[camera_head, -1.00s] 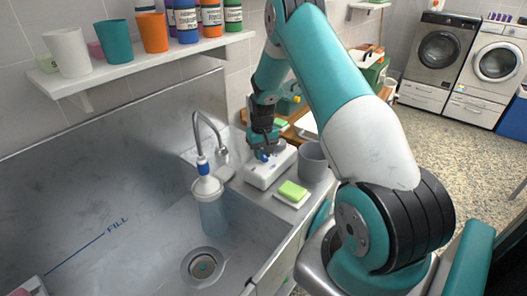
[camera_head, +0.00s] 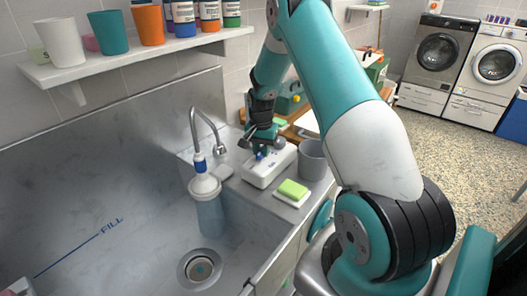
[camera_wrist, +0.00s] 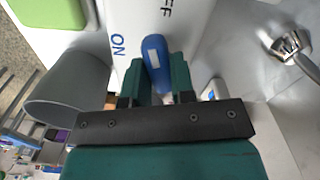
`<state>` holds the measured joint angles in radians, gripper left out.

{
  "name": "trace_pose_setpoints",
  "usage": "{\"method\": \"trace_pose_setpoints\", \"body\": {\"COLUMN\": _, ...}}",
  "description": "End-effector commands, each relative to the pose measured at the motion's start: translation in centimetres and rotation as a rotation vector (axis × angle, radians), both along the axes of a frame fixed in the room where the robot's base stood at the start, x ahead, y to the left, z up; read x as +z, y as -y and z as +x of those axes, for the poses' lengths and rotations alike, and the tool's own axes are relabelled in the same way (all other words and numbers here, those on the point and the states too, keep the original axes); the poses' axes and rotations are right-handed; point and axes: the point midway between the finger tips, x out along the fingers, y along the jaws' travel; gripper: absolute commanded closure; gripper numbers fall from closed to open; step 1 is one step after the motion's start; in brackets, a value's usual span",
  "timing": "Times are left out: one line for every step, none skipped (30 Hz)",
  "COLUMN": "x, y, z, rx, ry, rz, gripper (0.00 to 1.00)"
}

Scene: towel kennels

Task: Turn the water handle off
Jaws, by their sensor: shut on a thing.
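The blue water handle (camera_wrist: 155,62) sits on a white box (camera_wrist: 182,35) marked ON and OFF. In the wrist view, ON is left of the handle and OFF is above it. The handle lies between the two fingers of my gripper (camera_wrist: 155,85), which is shut on it. In the head view my gripper (camera_head: 262,147) reaches down onto the white box (camera_head: 268,170), mostly hiding the handle. The curved metal tap (camera_head: 196,125) ends in a white and blue nozzle over the sink, with a translucent bluish column below it.
The steel sink (camera_head: 120,200) with its drain (camera_head: 200,268) is left of the box. A grey cup (camera_head: 312,160) and a green sponge (camera_head: 293,189) stand close on the right. A shelf (camera_head: 130,55) with cups and bottles hangs above the sink.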

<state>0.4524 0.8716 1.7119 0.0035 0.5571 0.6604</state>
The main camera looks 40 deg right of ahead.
Motion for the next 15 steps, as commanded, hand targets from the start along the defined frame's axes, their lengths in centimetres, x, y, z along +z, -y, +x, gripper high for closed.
{"method": "trace_pose_setpoints", "body": {"x": -0.09, "y": -0.25, "z": 0.02, "rx": -0.032, "ry": -0.001, "rz": 0.005, "gripper": 1.0}}
{"method": "trace_pose_setpoints", "body": {"x": -0.08, "y": -0.25, "z": 0.03, "rx": -0.055, "ry": -0.001, "rz": 0.005, "gripper": 1.0}}
{"method": "trace_pose_setpoints", "body": {"x": -0.06, "y": -0.26, "z": 0.04, "rx": -0.086, "ry": 0.0, "rz": 0.005, "gripper": 1.0}}
{"method": "trace_pose_setpoints", "body": {"x": -0.05, "y": -0.28, "z": 0.04, "rx": -0.108, "ry": -0.001, "rz": 0.006, "gripper": 1.0}}
{"method": "trace_pose_setpoints", "body": {"x": -0.05, "y": -0.29, "z": 0.04, "rx": -0.128, "ry": -0.001, "rz": 0.006, "gripper": 1.0}}
{"method": "trace_pose_setpoints", "body": {"x": -0.04, "y": -0.31, "z": 0.04, "rx": -0.154, "ry": -0.001, "rz": 0.006, "gripper": 1.0}}
{"method": "trace_pose_setpoints", "body": {"x": -0.03, "y": -0.32, "z": 0.04, "rx": -0.172, "ry": -0.001, "rz": 0.007, "gripper": 1.0}}
{"method": "trace_pose_setpoints", "body": {"x": -0.03, "y": -0.33, "z": 0.05, "rx": -0.189, "ry": -0.001, "rz": 0.007, "gripper": 1.0}}
{"method": "trace_pose_setpoints", "body": {"x": -0.02, "y": -0.35, "z": 0.05, "rx": -0.21, "ry": -0.001, "rz": 0.007, "gripper": 1.0}}
{"method": "trace_pose_setpoints", "body": {"x": -0.02, "y": -0.36, "z": 0.05, "rx": -0.225, "ry": -0.001, "rz": 0.008, "gripper": 1.0}}
{"method": "trace_pose_setpoints", "body": {"x": -0.02, "y": -0.37, "z": 0.05, "rx": -0.238, "ry": -0.001, "rz": 0.008, "gripper": 1.0}}
{"method": "trace_pose_setpoints", "body": {"x": -0.01, "y": -0.38, "z": 0.06, "rx": -0.255, "ry": -0.001, "rz": 0.008, "gripper": 1.0}}
{"method": "trace_pose_setpoints", "body": {"x": 0.0, "y": -0.39, "z": 0.07, "rx": -0.265, "ry": -0.001, "rz": 0.008, "gripper": 1.0}}
{"method": "trace_pose_setpoints", "body": {"x": 0.0, "y": -0.4, "z": 0.07, "rx": -0.275, "ry": -0.002, "rz": 0.009, "gripper": 1.0}}
{"method": "trace_pose_setpoints", "body": {"x": 0.01, "y": -0.42, "z": 0.08, "rx": -0.287, "ry": -0.002, "rz": 0.009, "gripper": 1.0}}
